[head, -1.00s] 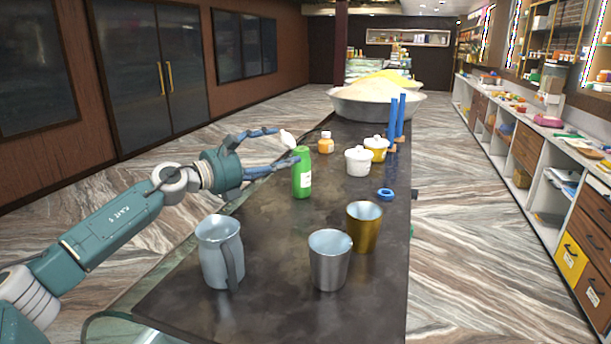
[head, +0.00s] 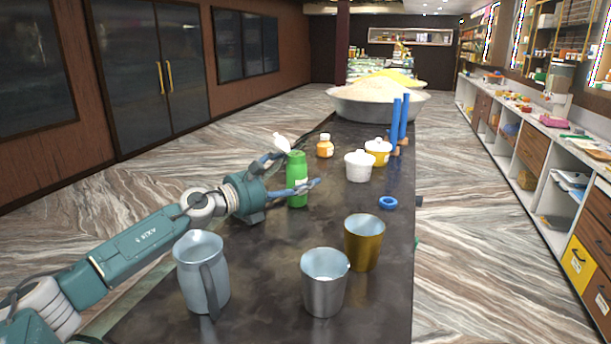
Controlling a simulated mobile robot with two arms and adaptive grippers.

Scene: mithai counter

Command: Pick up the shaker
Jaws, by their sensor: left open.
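No object is labelled as the shaker; the green bottle (head: 296,165) with a white label stands upright on the dark counter and may be it. My left gripper (head: 300,169) is open at this bottle. One blue finger crosses in front of the bottle's lower part, and the other is at its far left side. I cannot tell whether they touch it. A small tilted white object (head: 281,142) shows just behind the far finger, its lower part hidden. My right gripper is not in view.
On the counter (head: 255,265) stand a grey pitcher (head: 200,275), a silver cup (head: 324,285) and a gold cup (head: 363,245). An orange bottle (head: 324,147), a white pot (head: 359,168), a yellow pot (head: 378,153) and a blue ring (head: 388,203) are near the green bottle.

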